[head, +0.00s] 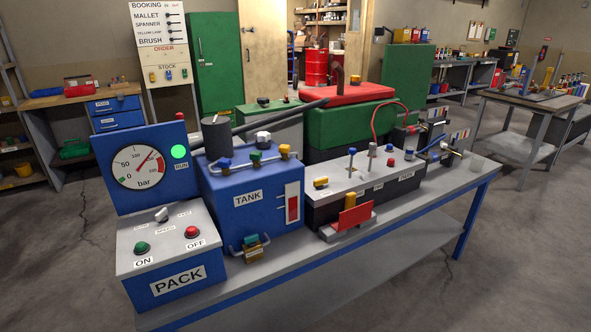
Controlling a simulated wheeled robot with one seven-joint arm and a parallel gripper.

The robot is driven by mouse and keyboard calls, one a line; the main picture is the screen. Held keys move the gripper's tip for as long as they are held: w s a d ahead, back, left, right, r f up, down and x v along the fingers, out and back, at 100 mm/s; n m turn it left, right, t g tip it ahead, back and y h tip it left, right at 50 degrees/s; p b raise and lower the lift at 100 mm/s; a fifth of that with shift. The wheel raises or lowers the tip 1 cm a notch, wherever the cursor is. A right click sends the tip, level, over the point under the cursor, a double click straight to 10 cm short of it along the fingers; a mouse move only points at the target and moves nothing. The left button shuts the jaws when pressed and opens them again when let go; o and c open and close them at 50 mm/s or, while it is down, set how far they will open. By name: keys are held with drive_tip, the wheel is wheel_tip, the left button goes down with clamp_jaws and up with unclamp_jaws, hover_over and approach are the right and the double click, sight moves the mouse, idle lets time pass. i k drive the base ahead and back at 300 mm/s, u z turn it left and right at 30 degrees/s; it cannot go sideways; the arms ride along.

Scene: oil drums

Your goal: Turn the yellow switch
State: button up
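A small yellow knob (320,183), which looks like a rotary switch, is at the left end of the grey top of the dark control box on the bench. Its exact setting is too small to read. Other yellow parts are a valve handle (284,151) on the blue tank and a small knob on the stock board (153,77). I cannot tell for certain which the task means. My gripper is not in view.
The blue-legged bench (350,238) carries the PACK box (165,255), a pressure gauge (143,167), the blue TANK (245,205) and the control box with levers. A dark bar (270,122) slants above the tank. Open floor lies right and in front.

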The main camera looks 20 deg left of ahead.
sight(319, 183)
drive_tip(key=u, duration=0.4)
drive_tip(key=i, duration=1.25)
drive_tip(key=u, duration=0.15)
